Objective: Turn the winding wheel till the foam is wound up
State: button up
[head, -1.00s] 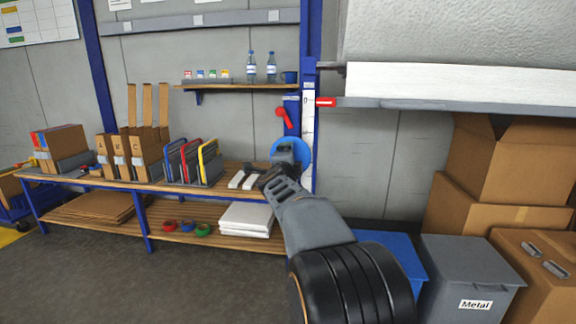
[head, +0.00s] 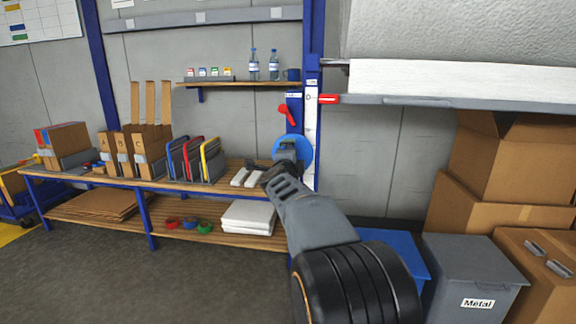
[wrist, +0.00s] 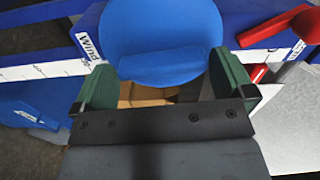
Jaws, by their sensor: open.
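The winding wheel (head: 291,143) is a blue disc on the blue post, partly hidden by my gripper. In the wrist view the blue wheel (wrist: 165,40) fills the upper middle, beside a label reading "Wind". My gripper (wrist: 165,85) has two green fingers, spread apart. The wheel's lower edge is just beyond and between the fingertips; I cannot tell if they touch it. In the head view my gripper (head: 287,160) is in front of the wheel. A large grey speckled roll (head: 460,30), apparently the foam, hangs at upper right above a white layer (head: 430,82).
A red lever (head: 286,114) is on the post above the wheel. Left is a workbench (head: 150,183) with boxes and racks. Bins, including the "Metal" bin (head: 470,265), and cartons (head: 500,200) stand at right.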

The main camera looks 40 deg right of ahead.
jog(key=p+v, duration=0.1)
jog(key=v, duration=1.2)
jog(key=shift+s+p, duration=0.2)
jog(key=shift+p, duration=0.15)
jog(key=shift+a+r, duration=0.15)
jog(key=shift+a, duration=0.05)
jog(key=a+r+n+t+y+p, duration=0.1)
jog(key=a+r+n+y+p, duration=0.3)
jog(key=a+n+y+p, duration=0.95)
jog(key=s+a+f+n+g+p, duration=0.2)
jog(key=s+n+g+p, duration=0.2)
jog(key=s+n+g, duration=0.1)
jog(key=s+a+f+n+g+p, duration=0.2)
jog(key=s+n+g+p, duration=0.2)
jog(key=s+n, duration=0.3)
jog(key=s+g+h, duration=0.1)
jog(key=s, duration=0.2)
jog(key=shift+f, duration=0.35)
jog(key=shift+s, duration=0.15)
